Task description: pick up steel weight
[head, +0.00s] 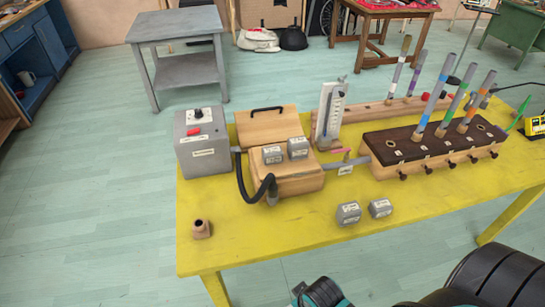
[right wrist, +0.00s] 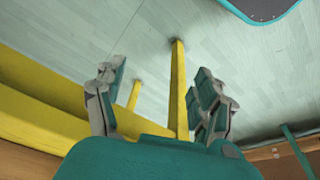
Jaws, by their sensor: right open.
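Two small grey steel weights with pale labels, one on the left (head: 348,212) and one on the right (head: 380,208), stand close together near the front of the yellow table. Two similar grey blocks (head: 272,154) (head: 297,148) sit on the wooden box. My right gripper (right wrist: 160,92) is open in the right wrist view, with nothing between its fingers. That view shows table legs and floor, and no weight. Dark and teal parts of my arm show at the bottom of the head view, below the table's front edge. My left gripper is not in view.
The yellow table (head: 290,235) has clear room at its front. Behind the weights stand the wooden box (head: 290,180) with a black hose, a grey control box (head: 202,145), and a dark-topped rack (head: 405,145) with upright tubes. A small copper-coloured fitting (head: 201,229) stands front left.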

